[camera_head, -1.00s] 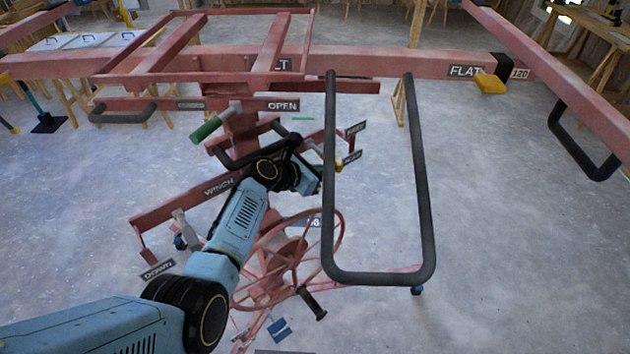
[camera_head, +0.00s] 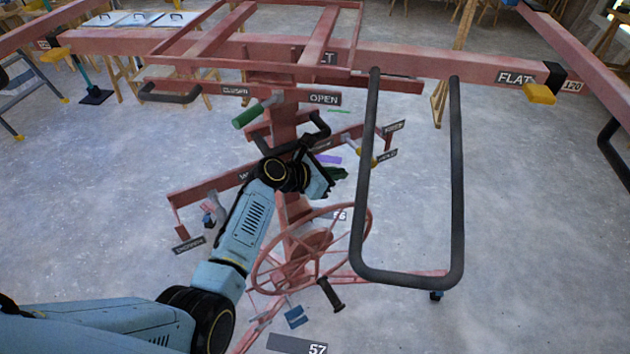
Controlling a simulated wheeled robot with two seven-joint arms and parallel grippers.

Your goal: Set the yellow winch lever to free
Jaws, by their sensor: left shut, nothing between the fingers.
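The winch lever's yellow part (camera_head: 374,161) shows small at the right end of the red winch bar, between two dark label plates. The upper plate (camera_head: 393,127) and lower plate (camera_head: 386,156) are too small to read surely. The lever is partly crossed by the black tube loop, so its exact setting is hard to tell. My left gripper (camera_head: 328,186) is shut and empty, to the left of the lever and a little lower in the picture, apart from it. My own wrist hides part of the winch bar. My right gripper is not in view.
A black tube loop (camera_head: 457,190) hangs in front, right of the lever. A red handwheel (camera_head: 258,262) sits below my gripper. A green-handled lever (camera_head: 247,116) is at upper left near the OPEN plate (camera_head: 324,99). A yellow latch (camera_head: 540,94) is beside FLAT. Floor at right is clear.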

